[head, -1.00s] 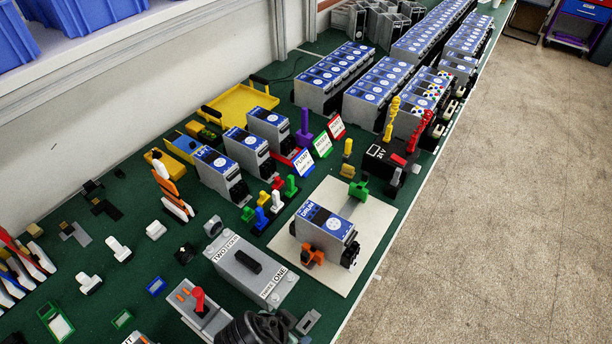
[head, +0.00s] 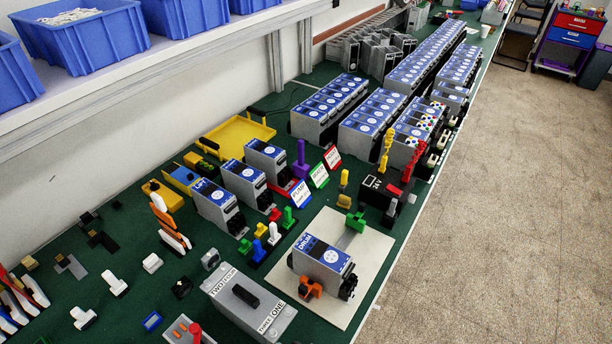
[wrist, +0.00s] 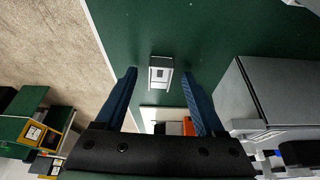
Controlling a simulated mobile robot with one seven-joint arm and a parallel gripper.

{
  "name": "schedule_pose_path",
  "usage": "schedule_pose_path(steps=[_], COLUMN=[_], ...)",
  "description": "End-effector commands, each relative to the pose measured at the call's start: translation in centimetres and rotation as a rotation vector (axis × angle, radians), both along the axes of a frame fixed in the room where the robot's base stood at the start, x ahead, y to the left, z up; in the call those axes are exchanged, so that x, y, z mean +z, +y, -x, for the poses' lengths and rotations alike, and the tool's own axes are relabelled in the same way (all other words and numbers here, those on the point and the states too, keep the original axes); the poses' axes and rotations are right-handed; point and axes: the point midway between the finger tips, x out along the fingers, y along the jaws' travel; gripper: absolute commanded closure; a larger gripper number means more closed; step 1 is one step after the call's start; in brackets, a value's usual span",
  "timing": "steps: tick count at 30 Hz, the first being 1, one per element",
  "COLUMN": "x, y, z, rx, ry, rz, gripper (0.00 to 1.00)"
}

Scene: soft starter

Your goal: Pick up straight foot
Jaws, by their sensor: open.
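A small light grey piece with a darker grey block on it (wrist: 160,72), which looks like the straight foot, lies on the green tabletop in the wrist view. My gripper (wrist: 159,77) is open, with one blue finger on each side of the piece. Gaps show between the piece and both fingers. I cannot tell how far above the table the fingertips are. My gripper does not show in the head view, and the piece is not clearly visible there.
A grey box labelled TWO/FOUR and THREE/ONE (head: 249,302) stands close by; a large grey body (wrist: 255,92) is right of my gripper in the wrist view. A white board (head: 374,247) carries a blue-topped drive unit (head: 323,262). The table edge and floor (wrist: 50,45) are at left.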

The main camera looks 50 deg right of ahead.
Motion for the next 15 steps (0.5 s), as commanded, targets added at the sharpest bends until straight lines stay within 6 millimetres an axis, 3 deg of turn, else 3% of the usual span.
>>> schedule_pose_path(steps=[2,12,15], x=[0.02,0.02,0.02], y=[0.01,0.03,0.03], z=[0.0,0.0,0.01], rx=[0.0,0.0,0.0], ry=[0.0,0.0,0.0], rz=[0.0,0.0,0.0], gripper=[0.4,1.0,1.0])
